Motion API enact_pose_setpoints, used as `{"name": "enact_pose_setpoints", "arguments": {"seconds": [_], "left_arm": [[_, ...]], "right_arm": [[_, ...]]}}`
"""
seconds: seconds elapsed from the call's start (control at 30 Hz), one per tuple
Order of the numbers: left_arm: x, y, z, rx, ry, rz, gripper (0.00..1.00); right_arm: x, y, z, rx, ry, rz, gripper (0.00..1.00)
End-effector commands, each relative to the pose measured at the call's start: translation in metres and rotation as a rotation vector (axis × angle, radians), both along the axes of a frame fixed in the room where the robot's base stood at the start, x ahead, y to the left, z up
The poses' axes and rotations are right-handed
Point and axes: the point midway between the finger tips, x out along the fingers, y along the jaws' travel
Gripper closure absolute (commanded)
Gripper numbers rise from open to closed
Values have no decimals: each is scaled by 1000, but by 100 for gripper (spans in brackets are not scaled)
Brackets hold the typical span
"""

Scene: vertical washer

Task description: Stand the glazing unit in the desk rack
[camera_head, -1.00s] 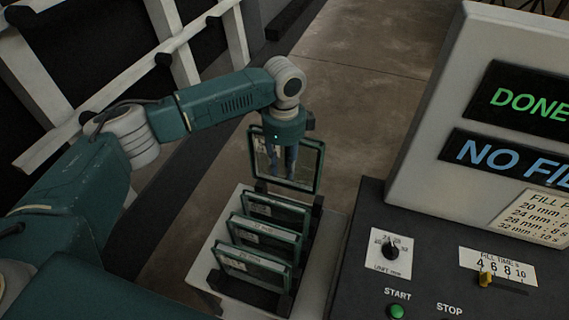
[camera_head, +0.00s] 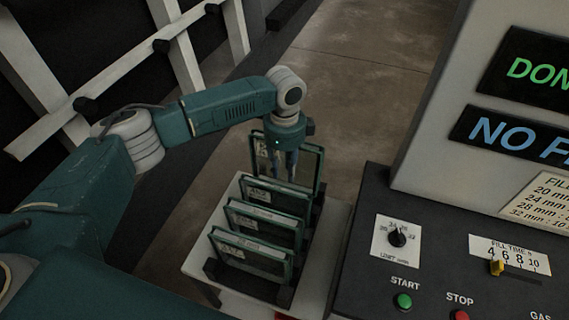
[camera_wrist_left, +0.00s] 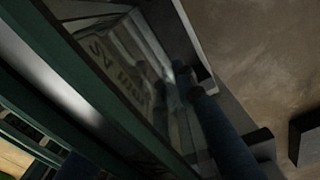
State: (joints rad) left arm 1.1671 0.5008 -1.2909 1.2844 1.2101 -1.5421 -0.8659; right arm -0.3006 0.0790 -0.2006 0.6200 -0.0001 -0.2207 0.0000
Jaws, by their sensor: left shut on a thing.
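My left gripper (camera_head: 290,163) is shut on a glazing unit (camera_head: 311,168), a clear pane with a dark green frame. It holds the unit upright at the far end of the desk rack (camera_head: 212,270). The unit's lower edge is behind the nearest racked unit, so I cannot tell whether it is fully seated. In the left wrist view the held glass (camera_wrist_left: 125,75) fills the middle, with a faint label seen through it, and a dark finger (camera_wrist_left: 225,130) lies against it. My right gripper is not in view.
Three similar units (camera_head: 250,257) stand in the nearer slots of the rack, on a pale desk top (camera_head: 336,222). A dark control panel (camera_head: 370,260) with knob, slider and buttons, and a grey display housing (camera_head: 440,120), stand close on the right. Open floor lies behind.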

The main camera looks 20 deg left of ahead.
Motion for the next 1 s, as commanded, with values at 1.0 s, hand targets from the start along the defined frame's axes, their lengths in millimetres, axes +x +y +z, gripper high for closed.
{"name": "enact_pose_setpoints", "arguments": {"seconds": [1.0], "left_arm": [[2,-1,-79,-2,-4,0,100]], "right_arm": [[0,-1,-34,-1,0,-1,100]]}}
